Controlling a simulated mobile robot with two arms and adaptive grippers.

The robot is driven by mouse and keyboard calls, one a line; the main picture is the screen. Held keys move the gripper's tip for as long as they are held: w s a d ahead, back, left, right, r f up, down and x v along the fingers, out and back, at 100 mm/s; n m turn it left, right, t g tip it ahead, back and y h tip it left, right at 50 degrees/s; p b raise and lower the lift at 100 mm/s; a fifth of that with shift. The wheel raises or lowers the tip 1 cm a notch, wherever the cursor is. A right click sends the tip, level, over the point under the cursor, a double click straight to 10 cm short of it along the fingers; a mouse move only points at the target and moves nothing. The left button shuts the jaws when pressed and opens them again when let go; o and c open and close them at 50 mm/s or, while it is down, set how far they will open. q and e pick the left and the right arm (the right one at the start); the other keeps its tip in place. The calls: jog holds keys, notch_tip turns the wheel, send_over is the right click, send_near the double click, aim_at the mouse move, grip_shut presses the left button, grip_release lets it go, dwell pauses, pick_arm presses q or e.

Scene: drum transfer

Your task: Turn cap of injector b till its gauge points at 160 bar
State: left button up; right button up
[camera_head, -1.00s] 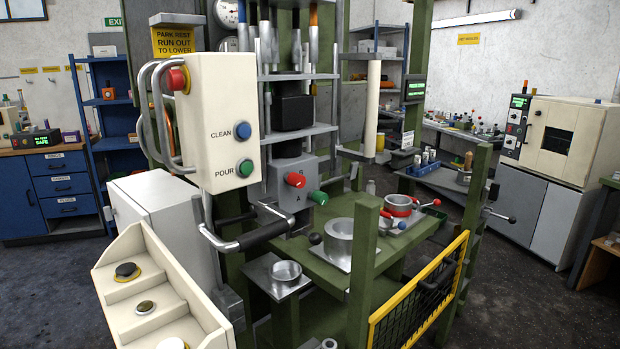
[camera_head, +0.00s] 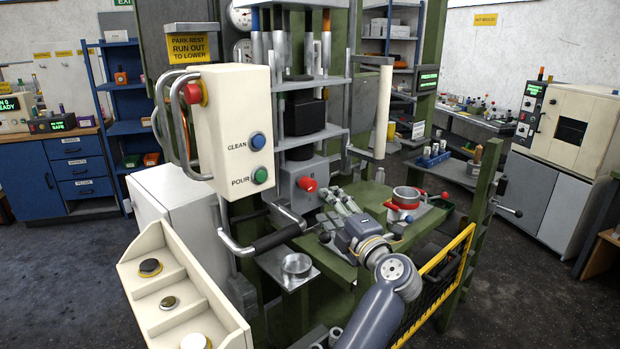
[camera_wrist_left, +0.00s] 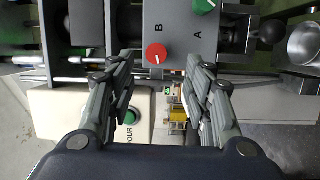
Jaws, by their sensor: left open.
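The red cap (camera_head: 305,181) sits on the front of a grey block (camera_head: 296,198), beside the letter B. In the left wrist view the red cap (camera_wrist_left: 157,53) lies between and beyond my fingertips, with no contact visible. A green cap (camera_wrist_left: 204,6) beside the letter A shows at the top of that view; my gripper hides it in the head view. My left gripper (camera_head: 327,207) is open and empty in front of the block. My right gripper is not in view.
A cream control box (camera_head: 226,125) with buttons and a black-gripped handle (camera_head: 278,238) stand left of the block. A small metal dish (camera_head: 296,264) sits below. A yellow-railed mesh guard (camera_head: 440,277) is at the right. A red-banded pot (camera_head: 406,199) stands behind my arm.

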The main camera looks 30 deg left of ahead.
aim_at(312, 186)
pick_arm(q)
jog(key=shift+n+h, duration=0.3)
jog(key=p+x, duration=0.1)
jog(key=x, duration=0.2)
jog(key=p+x, duration=0.1)
jog(key=x, duration=0.2)
jog(key=r+p+x, duration=0.1)
jog(key=x, duration=0.3)
jog(key=shift+s+r, duration=0.1)
jog(key=shift+s, duration=0.15)
jog(key=shift+w+a, duration=0.25)
jog(key=shift+a, duration=0.2)
jog(key=c, duration=1.1)
